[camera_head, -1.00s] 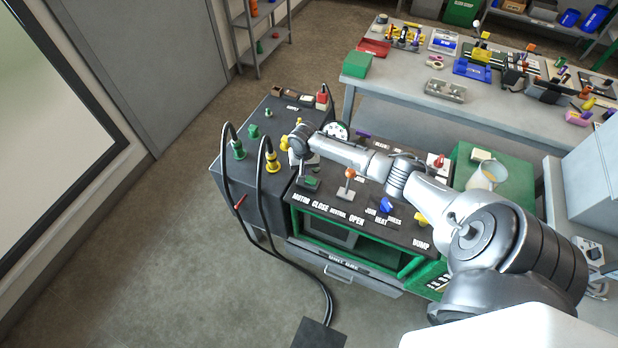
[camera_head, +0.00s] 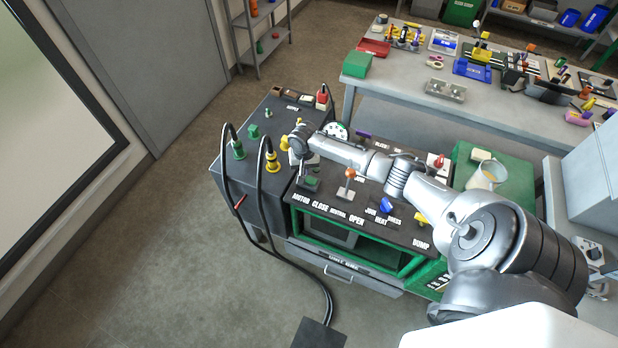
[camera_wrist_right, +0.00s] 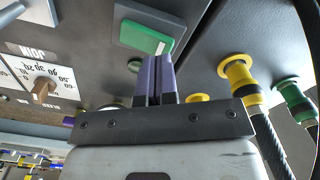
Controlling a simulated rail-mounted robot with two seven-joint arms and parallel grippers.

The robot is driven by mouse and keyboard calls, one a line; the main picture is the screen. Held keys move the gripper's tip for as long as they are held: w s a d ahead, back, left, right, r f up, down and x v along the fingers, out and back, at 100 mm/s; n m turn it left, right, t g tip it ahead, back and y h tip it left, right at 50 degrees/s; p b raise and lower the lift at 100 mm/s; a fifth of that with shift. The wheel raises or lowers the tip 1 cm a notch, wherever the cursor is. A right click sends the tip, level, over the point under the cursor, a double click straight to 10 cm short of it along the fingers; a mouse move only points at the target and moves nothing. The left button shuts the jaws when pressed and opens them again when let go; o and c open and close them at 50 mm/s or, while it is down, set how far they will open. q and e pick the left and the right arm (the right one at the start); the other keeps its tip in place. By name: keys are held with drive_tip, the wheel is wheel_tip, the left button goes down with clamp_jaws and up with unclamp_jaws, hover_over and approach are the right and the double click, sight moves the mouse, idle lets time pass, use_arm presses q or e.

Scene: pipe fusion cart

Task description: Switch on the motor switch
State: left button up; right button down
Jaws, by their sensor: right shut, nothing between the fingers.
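The motor switch is a green rocker on a dark plate at the left end of the cart's control panel, above the MOTOR label; it shows in the head view (camera_head: 311,183) and in the right wrist view (camera_wrist_right: 145,37). My right gripper (camera_head: 304,172) points down at it from above. In the right wrist view its two purple fingers (camera_wrist_right: 158,62) are together and empty, with the tips at the rocker's near edge. I cannot tell whether they touch it. The rocker's position is hard to read. My left gripper is not in view.
An orange-knobbed lever (camera_head: 349,174) and a blue knob (camera_head: 387,204) stand to the right on the panel. Green (camera_head: 238,150) and yellow (camera_head: 272,161) hose connectors with black hoses stand to the left. A gauge (camera_head: 337,131) is behind. My right arm spans the panel.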

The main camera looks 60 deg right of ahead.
drive_tip(key=shift+f, duration=0.25)
idle(0.3)
drive_tip(key=shift+f+b, duration=0.35)
drive_tip(key=shift+f, duration=0.15)
drive_tip(key=shift+f+b, duration=0.3)
drive_tip(key=shift+f, duration=0.35)
idle(0.5)
drive_tip(key=shift+r, duration=0.1)
drive_tip(key=shift+r+p, duration=0.9)
drive_tip(key=shift+p, duration=0.35)
wheel_tip(320, 180, up, 5)
drive_tip(key=p, duration=0.6)
drive_tip(key=shift+r, duration=0.1)
